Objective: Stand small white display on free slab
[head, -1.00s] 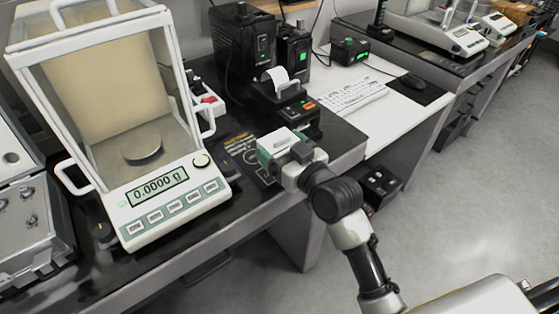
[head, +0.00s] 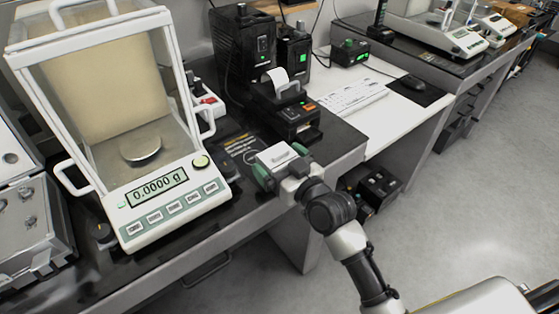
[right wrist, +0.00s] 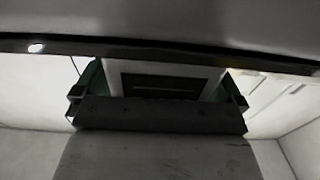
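The small white display (head: 279,157) is held between the green fingertips of my right gripper (head: 280,166), at the front edge of the near table. In the right wrist view, its white body with a dark panel (right wrist: 165,84) sits between the fingertips. The gripper is shut on it. The dark slab top (head: 335,138) of the near table lies behind and beside the display, with a printed label on it. I cannot tell whether the display touches the slab. My left gripper is out of view.
A glass-cased balance (head: 165,205) stands left of the display. A printer (head: 290,115) and black boxes (head: 243,50) stand behind it. A white desk with a keyboard (head: 350,97) and mouse (head: 411,80) adjoins on the right. Open floor (head: 470,170) lies at right.

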